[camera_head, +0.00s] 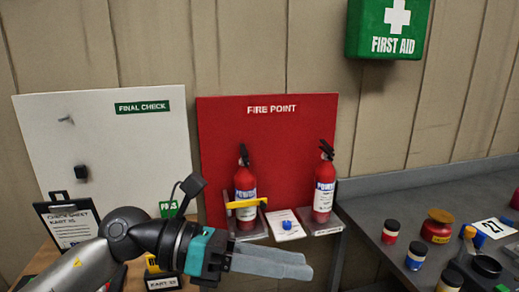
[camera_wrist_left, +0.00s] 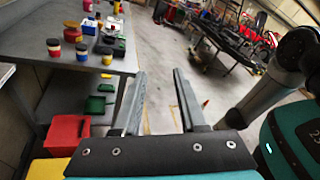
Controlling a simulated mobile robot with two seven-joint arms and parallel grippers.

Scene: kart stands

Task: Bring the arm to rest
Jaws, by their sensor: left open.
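My left arm (camera_head: 155,240) reaches in from the lower left in the head view. My left gripper (camera_head: 305,264) points to the right, in front of the fire point stand. In the left wrist view its two fingers (camera_wrist_left: 158,75) are apart with nothing between them, only bare floor beyond. The gripper is open and empty and touches nothing that I can see. My right gripper is in neither view.
Two red extinguishers (camera_head: 245,190) (camera_head: 324,185) stand before a red board (camera_head: 225,125). A clipboard (camera_head: 68,222) is at the left. A grey bench (camera_head: 378,210) with several small jars is at the right. A red bin (camera_wrist_left: 68,138) stands below it.

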